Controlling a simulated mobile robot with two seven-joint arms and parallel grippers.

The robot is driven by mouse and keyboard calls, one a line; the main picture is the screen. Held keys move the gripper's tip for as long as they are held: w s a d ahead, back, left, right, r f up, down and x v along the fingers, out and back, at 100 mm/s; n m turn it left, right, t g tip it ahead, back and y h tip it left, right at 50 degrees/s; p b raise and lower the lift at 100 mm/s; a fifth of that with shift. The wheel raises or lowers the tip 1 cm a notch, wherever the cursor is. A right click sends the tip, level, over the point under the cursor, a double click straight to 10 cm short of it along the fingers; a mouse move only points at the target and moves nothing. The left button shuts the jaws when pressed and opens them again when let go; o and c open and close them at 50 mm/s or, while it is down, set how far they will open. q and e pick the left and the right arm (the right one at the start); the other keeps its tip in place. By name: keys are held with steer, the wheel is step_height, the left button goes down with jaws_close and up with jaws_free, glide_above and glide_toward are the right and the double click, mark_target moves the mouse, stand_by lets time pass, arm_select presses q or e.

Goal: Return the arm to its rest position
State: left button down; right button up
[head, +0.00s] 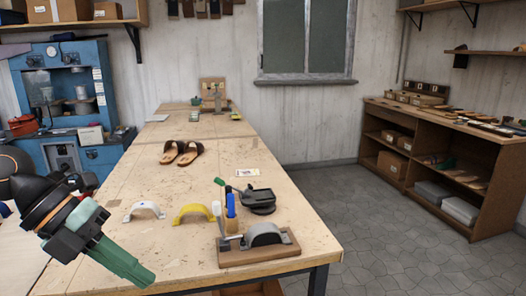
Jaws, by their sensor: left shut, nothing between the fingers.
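My left gripper (127,267) comes in from the left, at the near left part of the wooden workbench (200,240). Its green fingers are closed together with nothing between them, pointing down and to the right. The gripper is apart from the white arch-shaped piece (144,209) and the yellow arch-shaped piece (193,212) that lie to its right. My right gripper does not show in the head view.
Behind lie a black tool (258,201) and brown sandals (182,152). A blue machine (68,100) stands left; floor on the right is clear.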

arm_select(q)
steer(key=w+a+f+n+t+h, duration=0.35)
steer(key=a+n+t, duration=0.2)
steer(key=a, duration=0.25)
steer(key=s+a+f+n+t+y+p, duration=0.1)
steer(key=a+f+n+t+y, duration=0.25)
steer(key=a+f+n, duration=0.4)
steer(key=s+a+f+n+t+y+p, duration=0.1)
steer(key=a+f+n+t+y, duration=0.3)
steer(key=f+n, duration=0.55)
steer(key=s+d+f+n+g+y, duration=0.1)
steer(key=s+d+f+n, duration=0.15)
steer(key=f, duration=0.45)
steer(key=s+d+f+n+y, duration=0.1)
steer(key=s+d+f+n, duration=0.1)
steer(key=s+f+n, duration=0.3)
steer(key=s+d+f+n+g, duration=0.1)
steer(key=d+f, duration=0.3)
steer(key=d, duration=0.4)
steer(key=s+d+f+n+g+p, duration=0.1)
steer(key=s+d+f, duration=0.3)
steer(key=d, duration=0.4)
steer(key=shift+s+d+f+n+g+h, duration=0.25)
steer(key=shift+d+f+n+g+h, duration=0.1)
steer(key=shift+g, duration=0.55)
